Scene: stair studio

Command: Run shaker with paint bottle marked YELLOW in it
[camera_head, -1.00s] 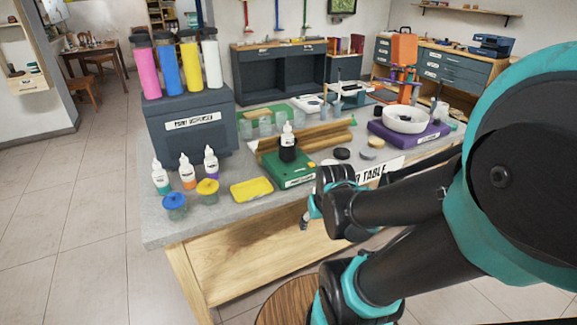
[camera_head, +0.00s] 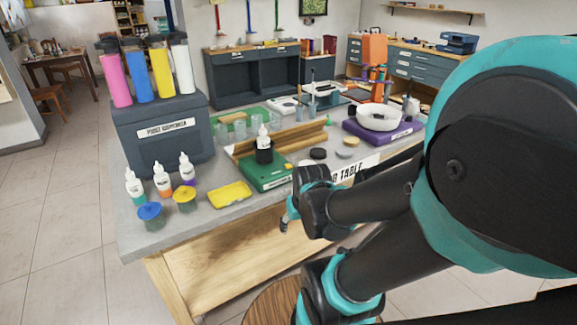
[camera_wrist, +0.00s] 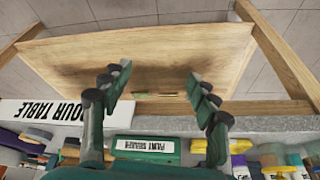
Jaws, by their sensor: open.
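The green paint shaker (camera_head: 266,176) sits at the table's front edge, with a black cup (camera_head: 264,155) on top. A white bottle with a nozzle (camera_head: 263,138) stands upright in the cup; its marking is unreadable and its lower part is hidden. My gripper (camera_head: 287,215) is just in front of the table edge, right of and nearer than the shaker, partly hidden by my arm. In the wrist view my gripper (camera_wrist: 158,82) has its fingers spread with nothing between them, and the shaker's label (camera_wrist: 147,147) shows below them.
Three white bottles with teal, orange and purple bases (camera_head: 162,180) stand at the left. Blue-lidded (camera_head: 150,214) and yellow-lidded (camera_head: 184,198) jars and a yellow tray (camera_head: 230,194) are near the front edge. A purple turntable (camera_head: 384,133) with a white bowl stands right. A wooden shelf (camera_head: 235,255) lies below.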

